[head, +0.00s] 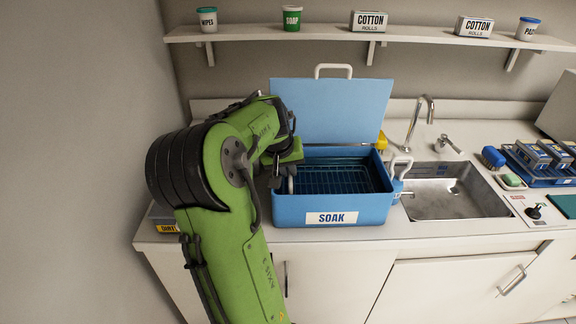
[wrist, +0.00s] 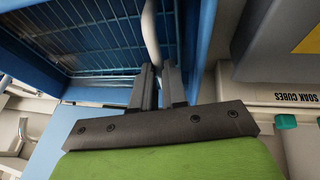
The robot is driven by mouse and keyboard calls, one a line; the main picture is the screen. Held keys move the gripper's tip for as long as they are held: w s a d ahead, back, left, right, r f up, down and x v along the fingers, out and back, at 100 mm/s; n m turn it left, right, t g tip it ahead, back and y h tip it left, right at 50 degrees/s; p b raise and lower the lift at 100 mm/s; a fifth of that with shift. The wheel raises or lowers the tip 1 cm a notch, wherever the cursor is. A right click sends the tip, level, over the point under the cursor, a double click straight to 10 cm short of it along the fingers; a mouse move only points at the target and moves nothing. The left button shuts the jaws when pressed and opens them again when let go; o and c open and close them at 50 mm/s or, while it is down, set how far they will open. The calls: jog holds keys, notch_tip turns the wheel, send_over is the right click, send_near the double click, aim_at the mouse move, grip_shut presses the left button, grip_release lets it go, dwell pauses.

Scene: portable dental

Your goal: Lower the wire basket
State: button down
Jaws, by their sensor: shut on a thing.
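A blue tub labelled SOAK (head: 290,212) stands on the counter with its lid (head: 335,108) raised behind it. The wire basket (head: 332,178) is inside the tub, below the rim; I cannot tell how far it is from the tub floor. Its wires (wrist: 95,30) also show in the wrist view. In the head view my arm partly hides this grip.
A metal sink (head: 445,195) with a tap (head: 420,118) is right of the tub. A blue rack (head: 545,170) of boxes stands farther right. A shelf (head: 340,33) with cups and cotton boxes runs above.

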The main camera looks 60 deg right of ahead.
jog(key=shift+a+f, duration=0.15)
jog(key=shift+f, duration=0.15)
jog(key=c, duration=1.2)
grip_release()
jog(key=shift+o, duration=0.2)
jog(key=shift+r, duration=0.1)
jog(key=p+v, duration=0.5)
jog(key=v, duration=1)
jog(key=shift+r, duration=0.45)
